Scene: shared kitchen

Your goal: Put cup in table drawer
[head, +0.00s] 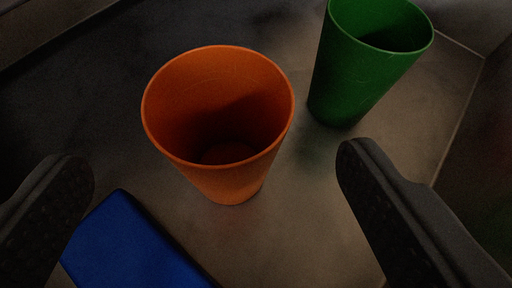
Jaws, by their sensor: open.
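An orange cup (225,182) stands upright, open end up and empty, in the middle of the head view. A green cup (358,80) stands upright behind it to the right; its top is cut off by the frame edge. My gripper (208,170) is open, with one dark finger at the lower left and one at the right. The orange cup is beyond and between the fingertips, with a gap on each side. I cannot tell whether the surface under the cups is the drawer's floor.
A blue flat-sided block (130,250) lies at the lower left, near the left finger and in front of the orange cup. The grey-brown surface (300,220) is bare between the orange cup and the right finger. Raised dark edges (485,110) run along the right and the upper left.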

